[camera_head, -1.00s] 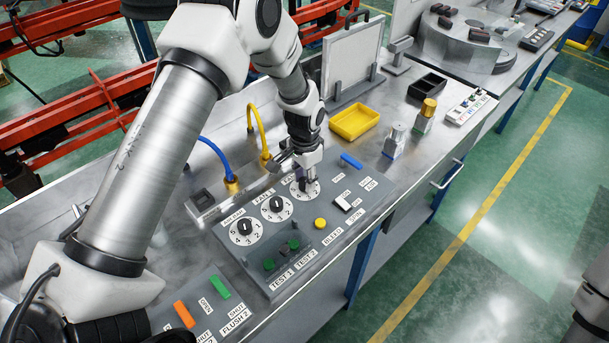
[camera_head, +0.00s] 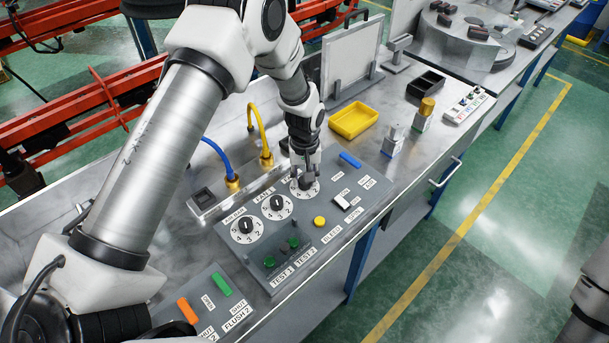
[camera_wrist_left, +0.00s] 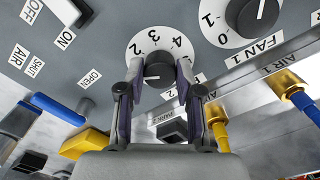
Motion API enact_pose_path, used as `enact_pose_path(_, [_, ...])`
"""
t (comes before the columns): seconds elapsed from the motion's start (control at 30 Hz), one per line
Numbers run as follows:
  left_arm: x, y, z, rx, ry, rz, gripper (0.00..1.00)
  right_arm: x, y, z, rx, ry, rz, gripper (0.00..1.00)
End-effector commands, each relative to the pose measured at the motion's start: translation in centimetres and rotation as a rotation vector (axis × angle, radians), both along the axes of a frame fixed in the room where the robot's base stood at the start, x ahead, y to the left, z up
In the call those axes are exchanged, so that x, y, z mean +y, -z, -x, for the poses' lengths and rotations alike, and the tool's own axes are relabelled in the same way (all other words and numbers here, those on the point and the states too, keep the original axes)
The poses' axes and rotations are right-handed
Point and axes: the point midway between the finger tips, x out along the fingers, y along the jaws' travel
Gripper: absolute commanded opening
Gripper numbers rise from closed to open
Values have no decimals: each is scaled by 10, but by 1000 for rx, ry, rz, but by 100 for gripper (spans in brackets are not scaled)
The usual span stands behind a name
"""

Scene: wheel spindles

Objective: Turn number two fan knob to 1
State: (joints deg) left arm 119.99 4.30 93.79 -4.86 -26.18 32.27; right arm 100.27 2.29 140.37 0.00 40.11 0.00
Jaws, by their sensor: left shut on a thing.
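The number two fan knob (camera_wrist_left: 158,70) is dark and round, on a white dial (camera_wrist_left: 155,42) with black numbers. A "FAN 2" label stands beside it in the left wrist view. My left gripper (camera_wrist_left: 159,76) is shut on the knob, one finger on each side. Which number the knob points at is unclear. In the head view the left gripper (camera_head: 306,183) stands over the same dial, the farthest of three in a row, and mostly hides the knob. My right gripper is out of view.
The FAN 1 dial (camera_head: 277,207) and another dial (camera_head: 247,229) lie close by on the grey panel. Yellow (camera_head: 264,130) and blue (camera_head: 215,155) hoses rise behind.

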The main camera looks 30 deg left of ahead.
Motion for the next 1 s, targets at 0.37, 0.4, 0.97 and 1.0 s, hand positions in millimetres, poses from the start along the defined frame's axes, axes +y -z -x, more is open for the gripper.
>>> enact_pose_path(0.37, [-1, 3, 4, 11, -226, -1, 0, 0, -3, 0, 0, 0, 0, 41])
enact_pose_path(0.4, [-1, 3, 4, 11, -240, -1, 0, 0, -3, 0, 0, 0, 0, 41])
enact_pose_path(0.97, [-1, 3, 3, 11, -284, -1, 0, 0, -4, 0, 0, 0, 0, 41])
enact_pose_path(1.0, [-1, 3, 3, 10, -284, -1, 0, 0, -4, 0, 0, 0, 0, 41])
